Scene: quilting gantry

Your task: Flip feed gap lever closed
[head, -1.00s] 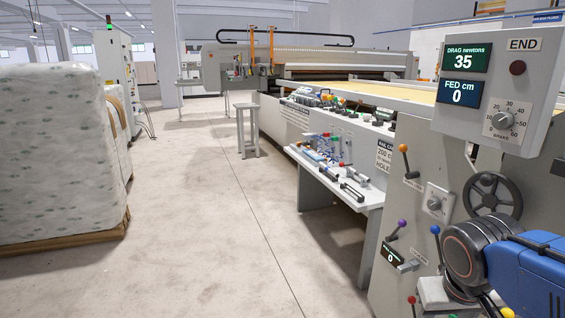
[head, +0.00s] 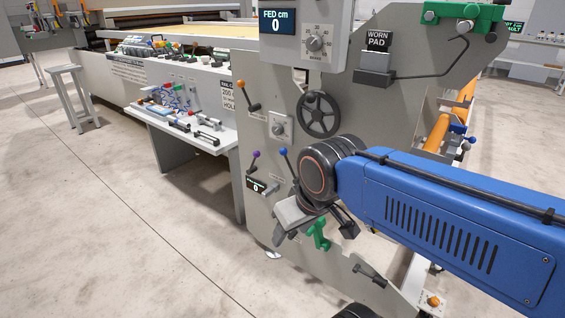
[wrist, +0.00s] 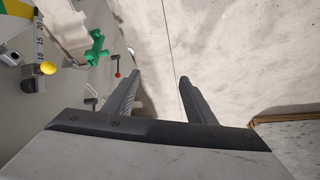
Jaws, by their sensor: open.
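My gripper (head: 279,238) hangs in front of the grey end panel (head: 290,90), below its handwheel. In the wrist view my gripper (wrist: 160,78) is open and empty, its fingers spread over bare floor. The panel carries an orange-knobbed lever (head: 241,85), a purple-knobbed lever (head: 257,154) and a blue-knobbed lever (head: 283,152). A yellow knob (wrist: 47,68) stands by a numbered scale, and a small red-knobbed lever (wrist: 117,75) is left of the fingers. I cannot read which lever is the feed gap one. My gripper and wrist hide part of the lower panel.
A green handle (head: 320,235) sticks out beside my wrist. A black handwheel (head: 318,114) and display box (head: 308,35) are above. A tool shelf (head: 187,132) juts out left of the panel. A stool (head: 75,98) stands further left. The floor in front is clear.

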